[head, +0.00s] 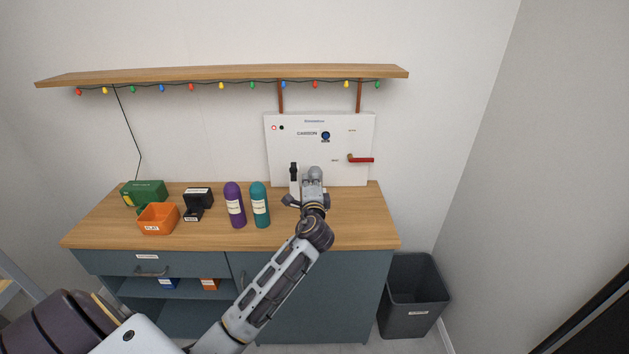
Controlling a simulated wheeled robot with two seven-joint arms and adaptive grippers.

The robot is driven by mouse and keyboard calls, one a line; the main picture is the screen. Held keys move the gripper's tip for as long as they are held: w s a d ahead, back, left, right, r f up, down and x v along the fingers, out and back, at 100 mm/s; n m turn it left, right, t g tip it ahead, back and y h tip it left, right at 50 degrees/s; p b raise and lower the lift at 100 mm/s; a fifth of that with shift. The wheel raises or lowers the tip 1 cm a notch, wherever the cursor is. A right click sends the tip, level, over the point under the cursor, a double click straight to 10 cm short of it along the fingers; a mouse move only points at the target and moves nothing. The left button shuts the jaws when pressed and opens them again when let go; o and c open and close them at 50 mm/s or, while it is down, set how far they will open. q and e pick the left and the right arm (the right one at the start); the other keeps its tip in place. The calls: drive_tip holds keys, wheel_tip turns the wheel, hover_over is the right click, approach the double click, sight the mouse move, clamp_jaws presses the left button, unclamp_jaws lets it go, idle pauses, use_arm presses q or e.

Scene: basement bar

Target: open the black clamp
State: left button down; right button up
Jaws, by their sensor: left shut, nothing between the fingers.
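A black upright part (293,170), which looks like the black clamp's handle, stands at the lower left front of the white panel (283,154). My left arm reaches up from the bottom of the head view. My left gripper (291,200) is shut and empty, just below the black part and close to it in the picture. I cannot tell whether they touch. The wrist hides part of the panel's lower edge. My right gripper is not in view.
The panel also has a red lever (361,159) and a blue knob (325,136). Purple (234,205) and teal (260,205) bottles stand left of the gripper. An orange bin (158,219) is farther left. A shelf (230,73) hangs above; the counter's right end is clear.

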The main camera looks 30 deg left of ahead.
use_arm(q)
drive_tip(key=s+a+b, duration=0.1)
drive_tip(key=s+a, duration=0.2)
drive_tip(key=s, duration=0.3)
drive_tip(key=shift+s+a, duration=0.15)
drive_tip(key=shift+s, duration=0.15)
idle(0.5)
drive_tip(key=shift+f, duration=0.1)
